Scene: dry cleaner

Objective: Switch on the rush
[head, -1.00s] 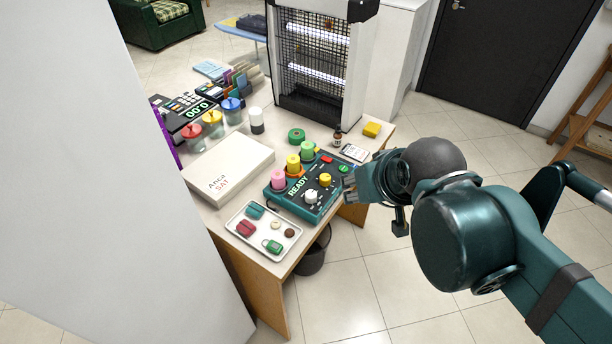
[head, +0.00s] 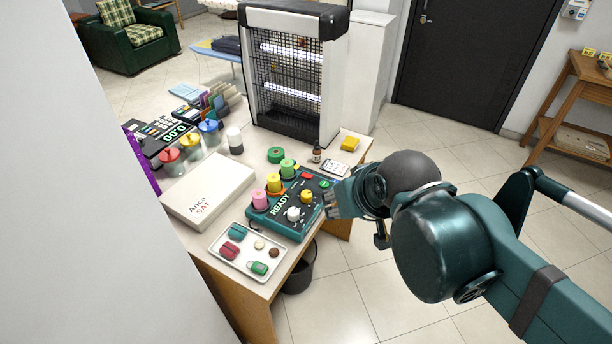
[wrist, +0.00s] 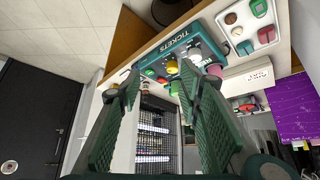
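A teal control box (head: 290,222) with a "READY" display stands at the right front of the counter. It carries pink, yellow and green cylinders along its back left side. A yellow knob (head: 306,197), a white knob (head: 293,214), a red button (head: 307,176), a green button (head: 324,184) and small switches sit on its top. No "rush" label is readable. The box also shows in the wrist view (wrist: 174,46), its side marked "TICKETS". My gripper (head: 333,203) is at the box's right edge in the head view. In the wrist view its fingers (wrist: 158,84) are apart and empty.
A white tray (head: 226,262) with small coloured items lies in front of the box. A white carton (head: 207,190) is left of it.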

